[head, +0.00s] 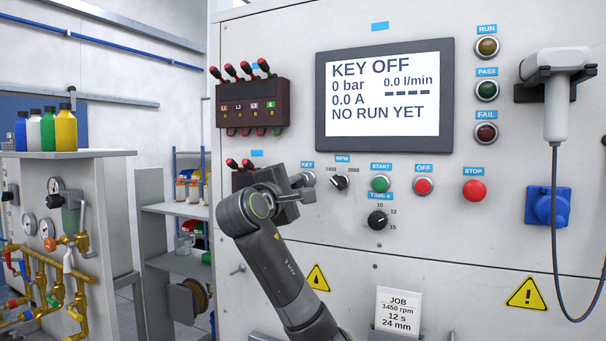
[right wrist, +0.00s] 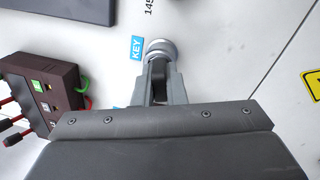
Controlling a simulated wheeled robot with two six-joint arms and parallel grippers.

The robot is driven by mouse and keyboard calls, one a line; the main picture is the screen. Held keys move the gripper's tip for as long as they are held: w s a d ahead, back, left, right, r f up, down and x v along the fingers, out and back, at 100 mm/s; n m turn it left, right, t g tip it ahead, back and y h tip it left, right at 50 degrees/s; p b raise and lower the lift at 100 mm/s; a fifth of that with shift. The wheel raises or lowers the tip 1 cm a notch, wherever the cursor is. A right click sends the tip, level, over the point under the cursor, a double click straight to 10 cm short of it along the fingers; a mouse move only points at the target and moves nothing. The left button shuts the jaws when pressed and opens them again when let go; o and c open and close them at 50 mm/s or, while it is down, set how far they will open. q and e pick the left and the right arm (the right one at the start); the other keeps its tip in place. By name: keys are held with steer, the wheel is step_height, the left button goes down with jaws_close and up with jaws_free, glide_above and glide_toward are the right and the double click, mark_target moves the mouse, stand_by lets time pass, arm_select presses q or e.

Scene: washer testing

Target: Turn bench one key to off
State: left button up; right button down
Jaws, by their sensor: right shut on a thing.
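The key switch (head: 308,178) sits on the bench panel under a blue KEY label (head: 307,165). My right gripper (head: 302,188) reaches it from the left and covers part of it. In the right wrist view the round key switch (right wrist: 161,50) is just beyond my right fingertips (right wrist: 159,78), beside the KEY label (right wrist: 137,48). The fingers are shut on the key (right wrist: 158,70), which is mostly hidden between them. The panel screen (head: 385,93) reads KEY OFF, 0 bar, 0.0 l/min, 0.0 A and NO RUN YET. My left gripper is not in view.
Right of the key are the RPM knob (head: 340,182), green START button (head: 380,184), red OFF button (head: 424,186), red STOP button (head: 474,190) and TIME knob (head: 377,220). A dark red terminal block (head: 253,103) with leads is at upper left. A job card (head: 398,311) is below.

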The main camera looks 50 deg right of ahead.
stand_by(0.3)
steer(key=n+p, duration=0.3)
steer(key=shift+r, duration=0.25)
steer(key=shift+n+p, duration=0.4)
steer(key=shift+p, duration=0.05)
steer(key=shift+f, duration=0.25)
